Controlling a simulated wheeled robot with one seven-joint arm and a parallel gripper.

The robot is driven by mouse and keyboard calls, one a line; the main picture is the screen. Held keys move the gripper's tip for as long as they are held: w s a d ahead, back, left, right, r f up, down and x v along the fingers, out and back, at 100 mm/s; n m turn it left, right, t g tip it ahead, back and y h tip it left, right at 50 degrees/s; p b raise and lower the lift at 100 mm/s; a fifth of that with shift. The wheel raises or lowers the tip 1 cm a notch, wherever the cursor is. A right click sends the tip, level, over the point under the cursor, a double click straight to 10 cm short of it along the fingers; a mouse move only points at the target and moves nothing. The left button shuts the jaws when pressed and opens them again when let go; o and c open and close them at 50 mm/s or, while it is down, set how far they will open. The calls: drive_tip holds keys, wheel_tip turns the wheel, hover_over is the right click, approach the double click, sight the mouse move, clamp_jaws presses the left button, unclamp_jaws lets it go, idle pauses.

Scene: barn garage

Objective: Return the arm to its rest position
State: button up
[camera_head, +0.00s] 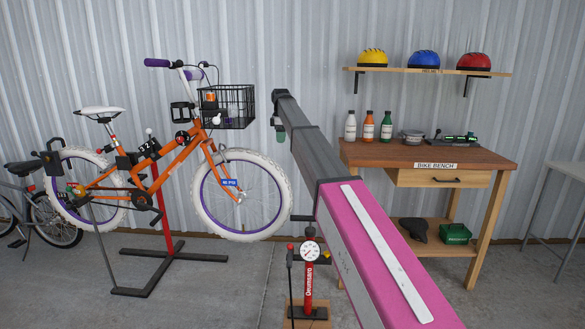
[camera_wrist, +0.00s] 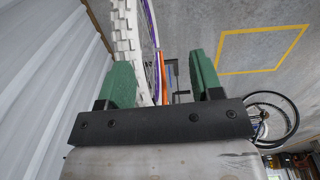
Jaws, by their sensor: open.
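My arm stretches out ahead in the head view, its pink link in front and its dark grey part reaching up toward the wall. My gripper (camera_head: 280,128) is at the far end, mostly hidden behind the arm, with a bit of green finger showing. In the wrist view my gripper (camera_wrist: 162,78) has its two green fingers spread wide, with nothing held. The white tyre of the orange bicycle (camera_wrist: 127,45) shows beyond the left finger. I cannot tell how far the fingers are from it.
The orange bicycle (camera_head: 180,158) is clamped in a repair stand left of my arm. A floor pump (camera_head: 309,275) stands close beside the pink link. The wooden bench (camera_head: 375,155) with bottles is to the right, below a helmet shelf (camera_head: 440,71). Open floor lies at the lower left.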

drive_tip(key=s+d+f+m, duration=0.35)
drive_tip(key=s+f, duration=0.25)
drive_tip(key=f, duration=0.3)
drive_tip(key=s+d+f+m, duration=0.2)
drive_tip(key=s+d+f, duration=0.35)
drive_tip(key=f, duration=0.25)
drive_tip(key=s+d+f+m, duration=0.3)
drive_tip(key=s+d+f, duration=0.1)
drive_tip(key=s+f, duration=0.4)
drive_tip(key=s+d+f+m, duration=0.4)
drive_tip(key=s+f, duration=0.4)
drive_tip(key=s, duration=0.5)
drive_tip(key=s+d+f+m, duration=0.5)
drive_tip(key=s+f, duration=0.4)
drive_tip(key=s, duration=0.4)
drive_tip(key=shift+d, duration=0.9)
drive_tip(key=shift+s+f, duration=0.1)
